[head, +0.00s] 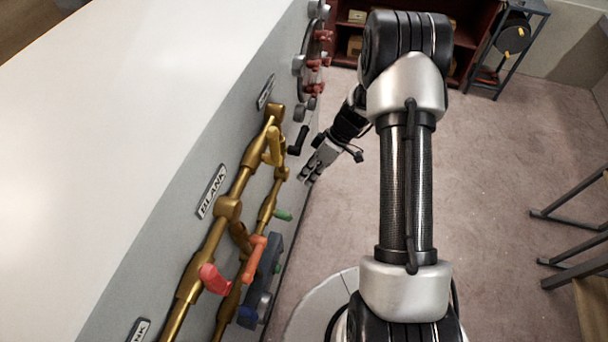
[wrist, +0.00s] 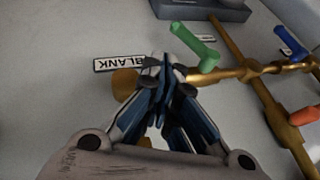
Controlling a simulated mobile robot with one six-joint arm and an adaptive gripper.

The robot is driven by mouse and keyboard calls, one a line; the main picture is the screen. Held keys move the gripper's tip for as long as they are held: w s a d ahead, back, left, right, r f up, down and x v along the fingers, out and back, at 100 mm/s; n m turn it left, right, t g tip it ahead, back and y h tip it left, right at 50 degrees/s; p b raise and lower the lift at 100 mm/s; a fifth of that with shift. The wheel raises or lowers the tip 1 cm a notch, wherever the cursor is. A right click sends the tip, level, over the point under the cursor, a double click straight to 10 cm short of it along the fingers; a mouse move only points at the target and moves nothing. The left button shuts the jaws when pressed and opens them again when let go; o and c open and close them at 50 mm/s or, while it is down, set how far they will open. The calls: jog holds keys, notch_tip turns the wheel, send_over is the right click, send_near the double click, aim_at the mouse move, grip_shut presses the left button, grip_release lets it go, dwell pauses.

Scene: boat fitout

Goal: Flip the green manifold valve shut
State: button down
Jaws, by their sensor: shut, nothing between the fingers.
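The green valve handle (head: 284,215) stands out from the lower brass pipe on the wall panel. In the wrist view the green handle (wrist: 195,46) slants up and left, at an angle across its brass pipe (wrist: 240,73). My gripper (head: 308,174) is shut and empty, beside the panel and beyond the green handle. In the wrist view the closed fingertips (wrist: 162,75) are just left of and below the handle, overlapping the pipe's end in the picture. I cannot tell whether they touch the handle or pipe.
A black handle (head: 298,140) is close to my gripper. Red-handled valves (head: 316,64) are farther along. Open carpet (head: 500,170) lies right.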

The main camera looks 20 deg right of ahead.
aim_at(284, 216)
jog(key=s+a+f+b, duration=0.1)
jog(key=s+a+f, duration=0.1)
jog(key=a+f, duration=0.4)
jog(key=shift+s+a+f, duration=0.25)
jog(key=shift+a+f, duration=0.05)
jog(key=shift+f, duration=0.55)
jog(key=shift+b, duration=0.3)
jog(key=f+g+y+b, duration=0.1)
jog(key=b, duration=0.1)
jog(key=s+f+g+b, duration=0.1)
jog(key=b, duration=0.1)
jog(key=shift+a+m+y, duration=0.35)
jog(key=shift+m+y, duration=0.05)
jog(key=shift+w, duration=0.1)
